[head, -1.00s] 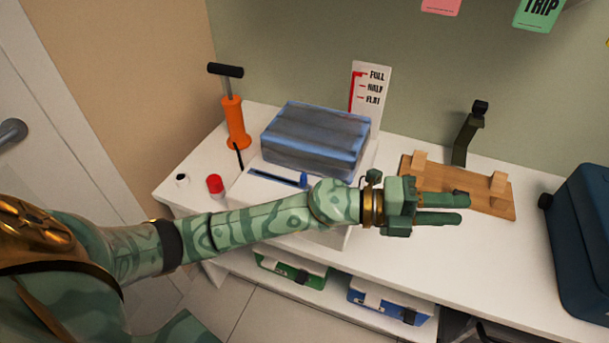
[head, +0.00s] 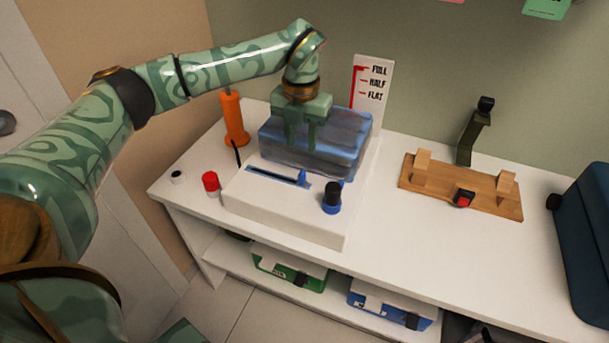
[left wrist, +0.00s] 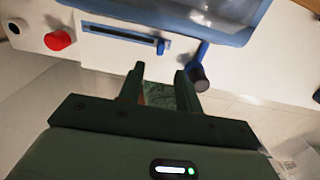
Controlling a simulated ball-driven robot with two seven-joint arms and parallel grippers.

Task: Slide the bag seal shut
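The blue-grey bag (head: 335,145) lies on a white base (head: 280,212). A dark slot (head: 272,175) runs along the base in front of it, with an upright blue slider tab (head: 303,178) at its right end. The tab also shows in the left wrist view (left wrist: 161,46). My left gripper (head: 302,148) points down in front of the bag, above the tab. In the left wrist view my two fingers (left wrist: 160,70) are apart with nothing between them, and the tab lies just beyond their tips. My right gripper is not in view.
A black-topped blue knob (head: 332,197) stands right of the slot, close to my right-hand finger in the wrist view (left wrist: 200,78). A red cap (head: 211,183), an orange pump (head: 235,120) and a level sign (head: 373,85) are nearby. A wooden rack (head: 460,188) stands right.

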